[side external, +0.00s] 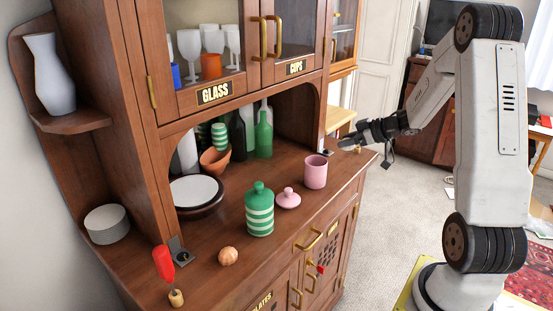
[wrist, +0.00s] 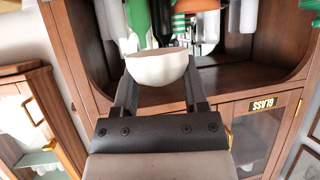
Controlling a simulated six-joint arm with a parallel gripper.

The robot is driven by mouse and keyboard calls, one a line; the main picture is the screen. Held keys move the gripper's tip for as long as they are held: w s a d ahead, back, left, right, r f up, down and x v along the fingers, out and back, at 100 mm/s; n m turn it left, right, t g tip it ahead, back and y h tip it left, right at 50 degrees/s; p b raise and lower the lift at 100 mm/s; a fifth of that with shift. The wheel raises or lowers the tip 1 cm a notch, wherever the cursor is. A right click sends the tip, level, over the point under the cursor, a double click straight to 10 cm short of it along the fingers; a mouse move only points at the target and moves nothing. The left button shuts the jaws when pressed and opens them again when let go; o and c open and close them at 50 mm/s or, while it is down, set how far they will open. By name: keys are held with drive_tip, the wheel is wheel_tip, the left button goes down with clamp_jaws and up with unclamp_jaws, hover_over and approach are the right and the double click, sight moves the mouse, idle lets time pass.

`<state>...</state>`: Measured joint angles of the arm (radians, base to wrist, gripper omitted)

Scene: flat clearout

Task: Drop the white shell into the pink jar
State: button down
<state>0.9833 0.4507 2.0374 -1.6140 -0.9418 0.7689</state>
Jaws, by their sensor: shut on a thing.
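My gripper (side external: 350,142) is shut on the white shell (wrist: 157,68), a smooth, rounded, bowl-like piece between the two fingers in the wrist view. The shell is too small to make out surely in the side view. The pink jar (side external: 315,173) stands upright and open on the wooden counter. My gripper is above the jar and to its right, apart from it. The jar's pink lid (side external: 288,199) lies on the counter at its left. The jar cannot be made out in the wrist view.
A green-and-white striped jar (side external: 260,211) stands left of the lid. A tan shell (side external: 228,256) and a red-handled tool (side external: 164,263) are near the front. Stacked plates (side external: 195,190), an orange bowl (side external: 214,161) and bottles (side external: 263,136) fill the alcove under the cupboard.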

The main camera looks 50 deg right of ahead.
drive_tip(key=w+a+r, duration=0.1)
drive_tip(key=w+r, duration=0.3)
drive_tip(key=w, duration=0.4)
drive_tip(key=shift+a+r, duration=0.25)
drive_tip(key=shift+f, duration=0.1)
drive_tip(key=shift+f, duration=2.9)
drive_tip(key=shift+c, duration=0.2)
unclamp_jaws()
drive_tip(key=shift+v, duration=3.95)
